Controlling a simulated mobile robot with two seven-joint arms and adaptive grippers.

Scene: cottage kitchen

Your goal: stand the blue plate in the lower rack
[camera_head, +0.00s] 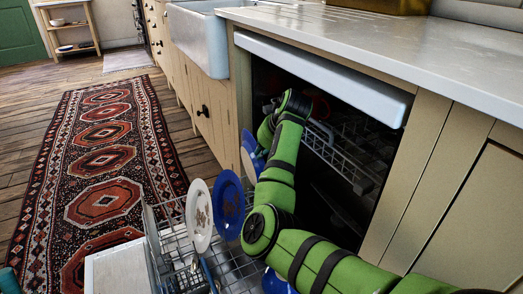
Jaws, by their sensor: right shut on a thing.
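My right arm reaches from the lower right over the lower rack (232,262) and bends down near the dishwasher opening. My right gripper (262,150) is mostly hidden by the arm, and its fingertips cannot be made out. It is shut on a blue plate (249,141), whose edge shows just left of the wrist, above the far part of the rack. Another blue plate (229,204) with a pattern in its middle stands upright in the rack.
A white plate (199,216) stands upright left of the patterned blue plate. Part of another pale plate (250,166) shows near the gripper. A blue item (275,283) lies low at the front. The upper rack (338,158) and counter (400,45) are close to my arm.

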